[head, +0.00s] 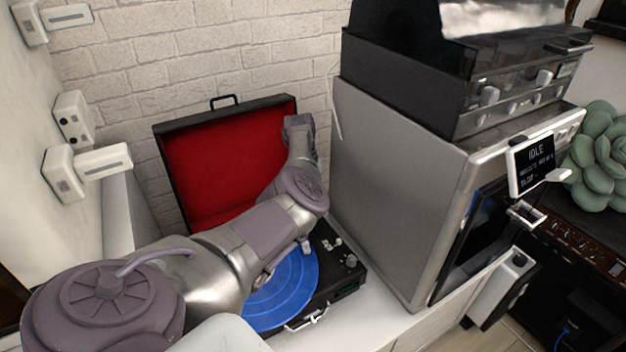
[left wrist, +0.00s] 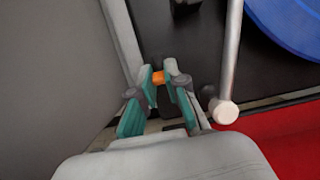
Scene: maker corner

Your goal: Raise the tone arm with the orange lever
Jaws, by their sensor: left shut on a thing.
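The record player (head: 352,285) is a black suitcase type with a red-lined lid (head: 215,150) standing open and a blue record (head: 285,290). My left arm covers much of it in the head view, and its gripper is hidden there. In the left wrist view my left gripper (left wrist: 160,78), with teal finger pads, is shut on the small orange lever (left wrist: 158,77). The silver tone arm (left wrist: 232,60) runs just right of the fingers, ending in a pale round end piece (left wrist: 223,111). I cannot tell whether the tone arm is raised. My right gripper is not in view.
A large grey machine (head: 385,190) stands close to the right of the player, with a black device (head: 455,85) on top and a small display reading IDLE (head: 533,163). A brick wall is behind. A green succulent (head: 597,160) is at far right.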

